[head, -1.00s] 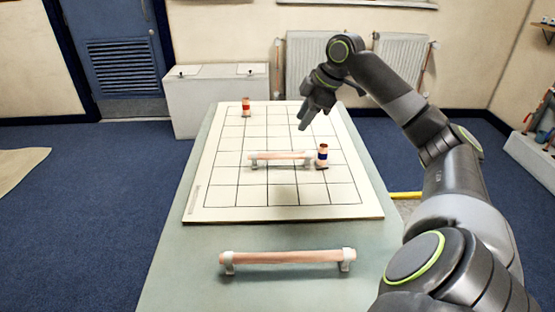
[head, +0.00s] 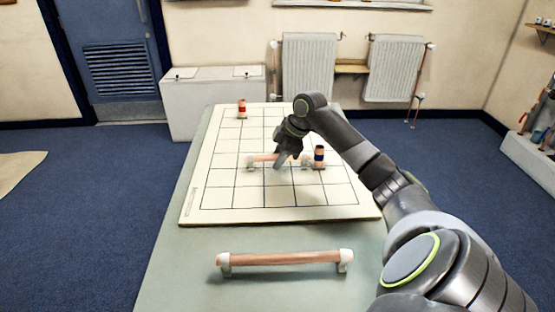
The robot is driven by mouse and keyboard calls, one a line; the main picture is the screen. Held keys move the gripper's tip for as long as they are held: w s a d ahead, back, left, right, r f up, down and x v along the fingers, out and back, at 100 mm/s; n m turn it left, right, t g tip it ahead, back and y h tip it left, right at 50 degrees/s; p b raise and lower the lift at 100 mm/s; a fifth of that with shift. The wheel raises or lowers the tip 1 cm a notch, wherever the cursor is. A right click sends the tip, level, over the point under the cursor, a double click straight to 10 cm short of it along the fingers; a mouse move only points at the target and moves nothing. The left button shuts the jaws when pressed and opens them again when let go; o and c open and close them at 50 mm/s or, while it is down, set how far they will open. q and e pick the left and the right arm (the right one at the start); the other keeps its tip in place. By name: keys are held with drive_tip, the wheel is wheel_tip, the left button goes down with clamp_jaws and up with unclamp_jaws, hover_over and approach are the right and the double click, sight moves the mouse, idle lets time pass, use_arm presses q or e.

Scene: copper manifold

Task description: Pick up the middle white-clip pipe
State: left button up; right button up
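A copper pipe with white end clips (head: 262,158) lies across the middle of the gridded white board. My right gripper (head: 281,164) has its fingertips pointing down at the middle of this pipe. The gripper covers part of the pipe, and I cannot tell whether the fingers are closed on it or only beside it. A second copper pipe with white clips (head: 285,258) lies on the table in front of the board, clear of the gripper. My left gripper is not in view.
A short copper piece with a blue band (head: 319,156) stands close to the right end of the board pipe. Another with a red band (head: 242,108) stands at the board's far left. The gridded board (head: 222,200) is otherwise mostly bare.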

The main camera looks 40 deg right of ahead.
drive_tip(key=shift+w+f, duration=0.1)
drive_tip(key=shift+f, duration=0.1)
clamp_jaws()
